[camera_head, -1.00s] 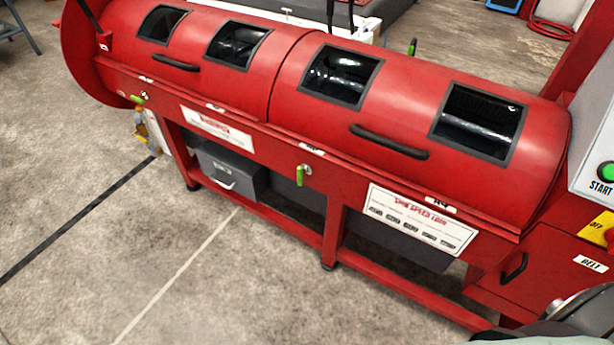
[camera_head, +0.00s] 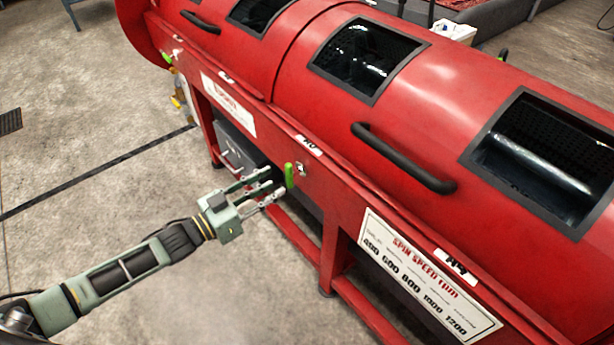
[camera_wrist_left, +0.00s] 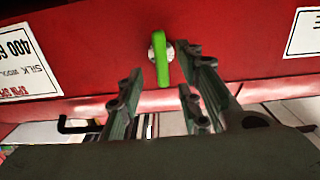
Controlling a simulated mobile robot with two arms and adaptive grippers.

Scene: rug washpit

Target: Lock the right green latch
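The right green latch (camera_head: 289,175) is a short green handle on a metal pivot on the red machine's front rail (camera_head: 330,190). In the head view it hangs about vertical below its pivot. My left gripper (camera_head: 270,188) is open just left of the latch, fingers pointing at it. In the left wrist view the green latch (camera_wrist_left: 163,58) stands upright beyond the open fingers (camera_wrist_left: 163,95), near the middle of the gap. I see no contact. Another green latch (camera_head: 167,57) is on the rail at the far left. My right gripper is not in view.
The red machine's drum cover has a black handle (camera_head: 402,160) and dark windows. A spin speed sign (camera_head: 425,275) is right of the latch. A grey box (camera_head: 238,150) sits under the rail. The concrete floor in front is clear.

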